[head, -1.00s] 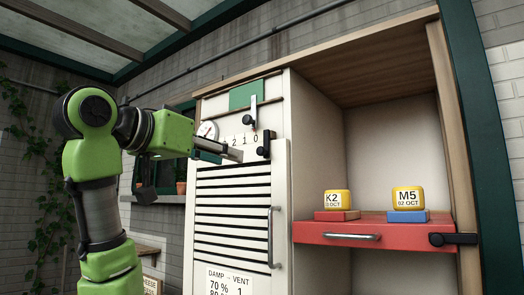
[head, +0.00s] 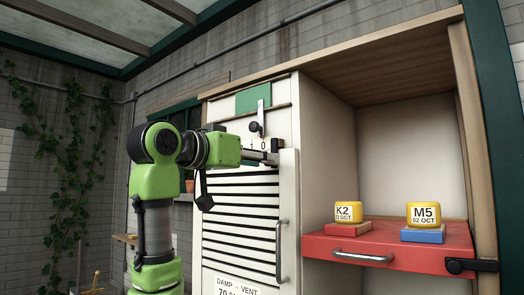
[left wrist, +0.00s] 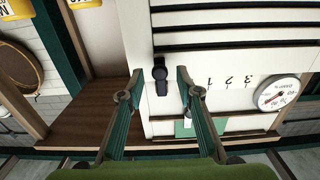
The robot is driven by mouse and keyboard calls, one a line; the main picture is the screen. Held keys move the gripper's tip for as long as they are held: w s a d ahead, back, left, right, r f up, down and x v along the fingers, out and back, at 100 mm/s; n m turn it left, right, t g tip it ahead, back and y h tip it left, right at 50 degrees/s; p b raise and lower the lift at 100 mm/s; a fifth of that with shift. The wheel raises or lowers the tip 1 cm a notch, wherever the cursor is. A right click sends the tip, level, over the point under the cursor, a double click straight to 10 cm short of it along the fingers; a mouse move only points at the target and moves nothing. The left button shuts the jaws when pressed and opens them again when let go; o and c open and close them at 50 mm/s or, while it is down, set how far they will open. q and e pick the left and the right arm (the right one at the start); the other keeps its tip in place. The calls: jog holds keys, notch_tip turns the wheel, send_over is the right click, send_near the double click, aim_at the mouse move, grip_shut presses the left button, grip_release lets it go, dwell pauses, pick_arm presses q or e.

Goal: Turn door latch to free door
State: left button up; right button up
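The door latch, a small black turn piece with a round knob, sits at the top right edge of the white slatted door (head: 240,214). The latch (left wrist: 160,75) shows in the left wrist view, aligned along the door edge, between the two fingertips. In the head view it (head: 277,145) is partly hidden by my gripper. My left gripper (left wrist: 161,84) is open, with a finger on each side of the latch and a visible gap to each. In the head view my left gripper (head: 264,157) reaches it from the left. My right gripper is in no view.
A black knob on a slider (head: 256,127) is just above left of the latch. A vertical door handle (head: 282,251) is lower. On the right, a red drawer (head: 383,257) carries two yellow blocks. A dial gauge (left wrist: 278,92) is beside the number scale.

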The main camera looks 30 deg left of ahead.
pick_arm(q)
jog(key=shift+w, duration=0.35)
jog(key=shift+w, duration=0.1)
grip_shut()
